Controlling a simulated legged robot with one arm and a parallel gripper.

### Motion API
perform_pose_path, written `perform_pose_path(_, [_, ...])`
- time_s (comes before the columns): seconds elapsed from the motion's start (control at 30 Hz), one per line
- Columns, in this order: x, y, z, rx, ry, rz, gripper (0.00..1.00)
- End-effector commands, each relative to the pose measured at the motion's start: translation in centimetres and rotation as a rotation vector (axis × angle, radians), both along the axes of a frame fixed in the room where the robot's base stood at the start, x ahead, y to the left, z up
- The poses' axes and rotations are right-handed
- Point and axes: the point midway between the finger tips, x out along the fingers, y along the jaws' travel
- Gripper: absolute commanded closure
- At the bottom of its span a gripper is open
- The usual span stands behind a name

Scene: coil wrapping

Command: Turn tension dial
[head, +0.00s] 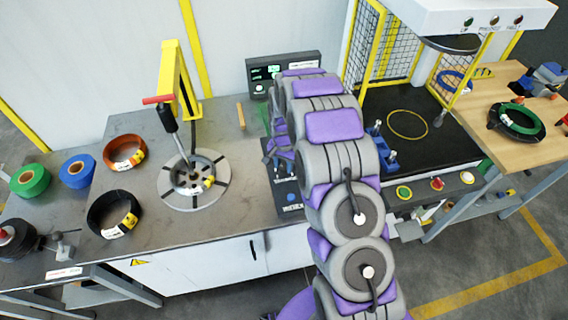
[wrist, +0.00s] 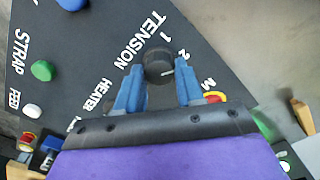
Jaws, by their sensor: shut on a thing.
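The tension dial (wrist: 158,62) is a round black knob with a pale pointer line, beside the word TENSION and the numbers 1 and 2 in the wrist view. The pointer faces roughly toward the 2 side. My gripper (wrist: 159,74) has its two blue fingers on either side of the knob, shut on it. The dial sits on a dark control panel (wrist: 85,55), which also shows in the head view (head: 287,185). In the head view my arm covers much of the panel, and I cannot make out the dial there.
In the wrist view, green (wrist: 42,70) and white (wrist: 33,110) buttons are on the panel. In the head view, a round slotted turntable (head: 180,197) with a red-handled lever stands left of the panel. Black (head: 114,213) and orange (head: 125,152) coils lie farther left.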

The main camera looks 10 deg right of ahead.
Motion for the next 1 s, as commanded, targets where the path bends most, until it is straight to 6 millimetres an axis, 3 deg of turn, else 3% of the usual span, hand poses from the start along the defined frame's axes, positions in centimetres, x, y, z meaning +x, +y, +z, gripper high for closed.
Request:
perform_pose_path(0.13, [-0.4, 0.1, -0.3, 0.001, 0.013, 0.001, 0.93])
perform_pose_path(0.17, [-0.4, 0.1, -0.3, 0.001, 0.013, 0.001, 0.62])
perform_pose_path(0.4, [-0.2, 0.0, -0.2, 0.0, 0.007, 0.001, 0.39])
perform_pose_path(0.77, [0.0, 0.0, 0.6, 0.0, 0.001, 0.002, 0.38])
perform_pose_path(1.0, [0.1, 0.0, 4.8, -0.001, -0.003, 0.002, 0.38])
